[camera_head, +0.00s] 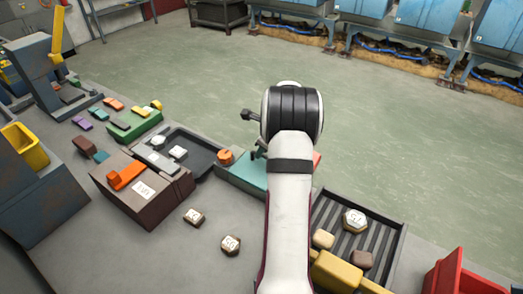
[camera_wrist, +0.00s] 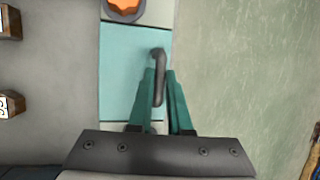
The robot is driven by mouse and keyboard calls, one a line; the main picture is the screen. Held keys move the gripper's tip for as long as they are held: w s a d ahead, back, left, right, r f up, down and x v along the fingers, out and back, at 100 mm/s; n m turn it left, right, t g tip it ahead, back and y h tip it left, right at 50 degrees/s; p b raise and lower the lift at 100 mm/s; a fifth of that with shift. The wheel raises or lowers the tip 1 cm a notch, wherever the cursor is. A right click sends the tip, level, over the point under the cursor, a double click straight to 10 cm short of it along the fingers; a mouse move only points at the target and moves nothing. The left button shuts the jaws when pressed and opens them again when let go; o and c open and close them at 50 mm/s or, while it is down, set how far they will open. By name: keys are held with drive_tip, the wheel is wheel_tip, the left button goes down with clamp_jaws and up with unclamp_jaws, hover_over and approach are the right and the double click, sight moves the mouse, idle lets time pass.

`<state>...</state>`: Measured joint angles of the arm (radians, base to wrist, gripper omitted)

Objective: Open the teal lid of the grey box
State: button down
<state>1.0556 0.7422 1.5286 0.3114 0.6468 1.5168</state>
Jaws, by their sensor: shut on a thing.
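The teal lid (camera_wrist: 122,65) lies under my gripper in the wrist view, with a dark bent handle (camera_wrist: 159,58) near its right side. My gripper (camera_wrist: 161,74) has its two green fingers on either side of the handle and is shut on it. In the head view a part of the teal lid (camera_head: 243,168) shows left of my arm; my arm hides the rest and most of the gripper. A pale grey strip of the box (camera_wrist: 157,13) shows beyond the lid. I cannot tell whether the lid is raised at all.
An orange knob (camera_wrist: 123,6) sits just beyond the lid. A dark tray (camera_head: 205,151) and a brown box (camera_head: 130,202) stand to the left. A ribbed tray (camera_head: 390,245) with several stones lies at the right, near a red bin (camera_head: 455,279). Open floor lies behind the bench.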

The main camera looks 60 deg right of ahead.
sight(256, 172)
drive_tip(key=shift+r, duration=0.1)
idle(0.3)
drive_tip(key=shift+a+r+n+h, duration=0.3)
drive_tip(key=shift+a+r+h, duration=0.35)
drive_tip(key=shift+a+h, duration=0.4)
drive_tip(key=shift+s+a+r+h, duration=0.1)
drive_tip(key=shift+a+r+h, duration=0.25)
drive_tip(key=shift+a+h, duration=0.4)
drive_tip(key=a+f+n+t+h, duration=0.1)
drive_tip(key=a+f+n+h, duration=0.1)
drive_tip(key=a+h, duration=0.6)
drive_tip(key=shift+a+f+h, duration=0.4)
drive_tip(key=shift+a+f, duration=0.1)
drive_tip(key=shift+a, duration=1.95)
drive_tip(key=shift+n+t, duration=0.3)
drive_tip(key=c, duration=0.8)
unclamp_jaws()
drive_tip(key=shift+c, duration=0.2)
